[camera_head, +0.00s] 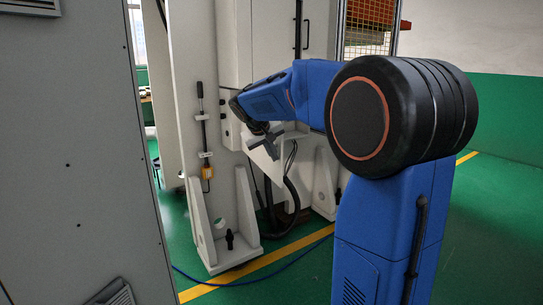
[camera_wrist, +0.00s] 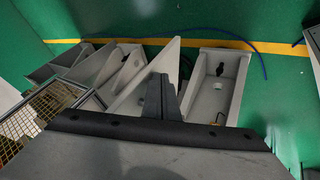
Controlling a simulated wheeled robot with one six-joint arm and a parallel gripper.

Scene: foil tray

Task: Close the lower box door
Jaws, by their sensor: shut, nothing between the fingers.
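A large grey cabinet panel (camera_head: 75,150) fills the left of the head view. A slatted vent (camera_head: 112,293) shows at its bottom. I cannot tell which part, if any, is the lower box door. My gripper (camera_head: 272,152) is shut and empty, pointing down in front of the white machine frame (camera_head: 240,55), to the right of the grey panel and apart from it. In the wrist view my gripper (camera_wrist: 163,82) appears as dark shut fingers above the white brackets (camera_wrist: 213,87). A broad dark grey surface fills the bottom of that view.
White gusset brackets (camera_head: 215,235) stand on the green floor (camera_head: 490,215) with a yellow stripe (camera_head: 275,258) and a blue cable. Black hoses hang below my gripper. A wire-mesh guard (camera_head: 368,38) is behind my arm. Open floor lies at the right.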

